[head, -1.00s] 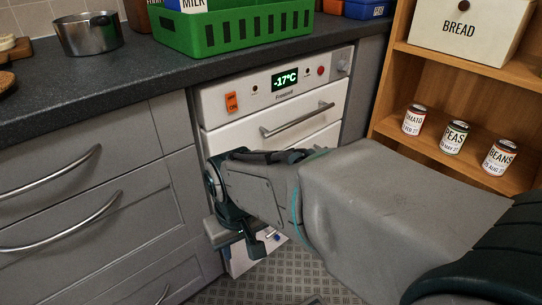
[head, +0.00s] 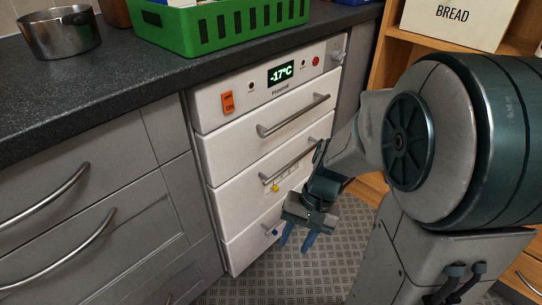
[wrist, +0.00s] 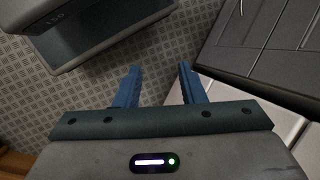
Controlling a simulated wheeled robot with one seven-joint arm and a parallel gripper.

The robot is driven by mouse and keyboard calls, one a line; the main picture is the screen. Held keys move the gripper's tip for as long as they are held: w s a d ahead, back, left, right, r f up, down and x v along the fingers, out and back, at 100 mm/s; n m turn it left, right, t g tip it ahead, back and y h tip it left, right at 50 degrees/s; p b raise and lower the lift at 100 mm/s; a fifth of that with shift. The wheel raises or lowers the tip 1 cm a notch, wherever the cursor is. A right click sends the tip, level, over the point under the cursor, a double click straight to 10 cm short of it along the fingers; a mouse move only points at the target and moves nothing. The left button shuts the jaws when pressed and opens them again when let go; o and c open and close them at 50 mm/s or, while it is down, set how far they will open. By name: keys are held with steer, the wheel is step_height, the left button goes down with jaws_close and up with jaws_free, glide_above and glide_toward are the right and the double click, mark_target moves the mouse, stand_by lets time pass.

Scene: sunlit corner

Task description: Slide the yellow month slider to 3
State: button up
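The yellow month slider (head: 275,188) is a small yellow knob on the front of a lower white freezer drawer (head: 245,196), just below that drawer's handle. A faint scale runs up to the right from it; its numbers are too small to read. My gripper (head: 296,245) is in front of the lower drawers, right of and below the yellow slider and apart from it. Its two blue fingers point down. In the wrist view the fingers (wrist: 157,88) are spread with nothing between them, above the patterned floor.
A blue knob (head: 276,232) sits on the bottom drawer, close to my fingers. Metal handles (head: 293,117) stick out from the drawers. Grey cabinets (head: 100,215) stand at left, a wooden shelf (head: 393,50) at right. Patterned floor (head: 335,262) is free below.

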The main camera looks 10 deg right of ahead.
steer(key=w+f+m+y+p, duration=0.1)
steer(key=w+f+m+y, duration=0.3)
steer(key=m+y, duration=0.2)
steer(key=m+t+p, duration=0.3)
steer(key=m+t, duration=1.4)
steer(key=m, duration=0.2)
glide_toward(278, 189)
steer(key=shift+y, duration=0.3)
steer(key=b+x, duration=0.4)
steer(key=x, duration=0.3)
steer(key=shift+w+f, duration=0.15)
steer(key=shift+w, duration=0.1)
steer(key=shift+w+a, duration=0.3)
steer(key=shift+w, duration=0.2)
jaws_close()
